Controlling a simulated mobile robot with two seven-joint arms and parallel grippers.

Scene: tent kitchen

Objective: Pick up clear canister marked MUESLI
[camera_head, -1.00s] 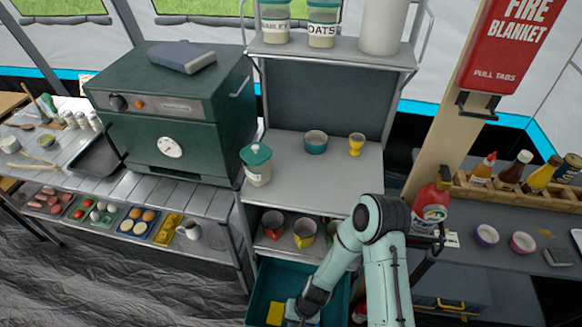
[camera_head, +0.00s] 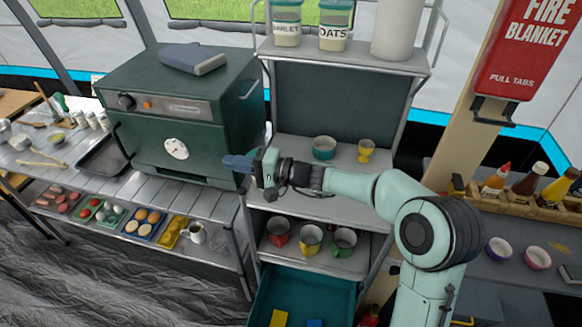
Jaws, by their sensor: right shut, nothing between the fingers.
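I read no MUESLI label in this view. A clear canister with a teal lid stood on the middle shelf (camera_head: 345,184) a second ago; my right gripper and wrist now cover that spot, so I cannot see it. My right gripper (camera_head: 236,162) is shut and empty, with its fingers pointing left past the shelf's left edge, in front of the green oven. Two clear canisters stand on the top shelf, one marked BARLEY (camera_head: 286,22) and one marked OATS (camera_head: 334,26). My left gripper is not in view.
A teal bowl (camera_head: 324,148) and a yellow egg cup (camera_head: 366,151) stand farther back on the middle shelf. Several cups, including a red one (camera_head: 278,232), stand below. A teal drawer (camera_head: 303,292) is open. The green oven (camera_head: 170,120) is close on the left.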

